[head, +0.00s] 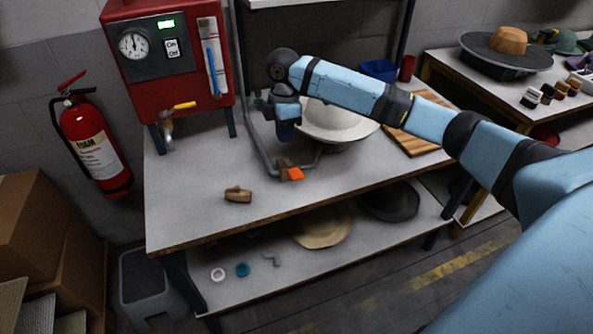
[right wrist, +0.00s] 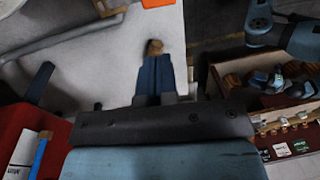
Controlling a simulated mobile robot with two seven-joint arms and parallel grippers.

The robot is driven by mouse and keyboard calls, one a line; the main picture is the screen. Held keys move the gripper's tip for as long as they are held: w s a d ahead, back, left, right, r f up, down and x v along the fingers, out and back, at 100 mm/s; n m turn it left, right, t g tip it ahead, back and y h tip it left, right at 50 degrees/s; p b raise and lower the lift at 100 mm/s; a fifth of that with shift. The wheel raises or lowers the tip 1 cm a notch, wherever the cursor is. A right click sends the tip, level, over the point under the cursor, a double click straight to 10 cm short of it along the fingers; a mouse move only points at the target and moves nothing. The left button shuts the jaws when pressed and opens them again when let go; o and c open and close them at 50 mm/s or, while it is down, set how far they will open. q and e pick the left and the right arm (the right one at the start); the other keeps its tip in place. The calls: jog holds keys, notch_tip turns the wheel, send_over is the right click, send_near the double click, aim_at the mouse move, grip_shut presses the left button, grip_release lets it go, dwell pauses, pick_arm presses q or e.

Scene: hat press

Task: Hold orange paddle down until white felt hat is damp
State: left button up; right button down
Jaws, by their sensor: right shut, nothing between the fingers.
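The orange paddle (head: 295,174) sits at the end of a grey pipe on the table, beside a small brown fitting. The white felt hat (head: 345,124) rests brim-down on a dark round stand behind it, partly hidden by my right arm. My right gripper (head: 286,136) points down, shut and empty, above and behind the paddle, apart from it. In the right wrist view the closed blue fingers (right wrist: 154,62) show, and the orange paddle (right wrist: 158,3) is cut off at the top edge. Whether the hat is damp cannot be told. My left gripper is not visible.
A red boiler (head: 170,60) with gauge and yellow-handled tap stands at the back left. A small wooden brush (head: 238,194) lies near the front edge. The table's left front is clear.

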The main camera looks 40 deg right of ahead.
jog(key=shift+g, duration=0.4)
jog(key=d+r, duration=0.2)
jog(key=r, duration=0.1)
jog(key=shift+d, duration=0.35)
jog(key=b, duration=0.1)
send_near(297, 172)
jog(key=f, duration=0.5)
jog(key=s+f, duration=0.1)
jog(key=f, duration=0.1)
jog(key=shift+s+a+f, duration=0.15)
jog(key=shift+a+f, duration=0.05)
jog(key=shift+a, duration=0.15)
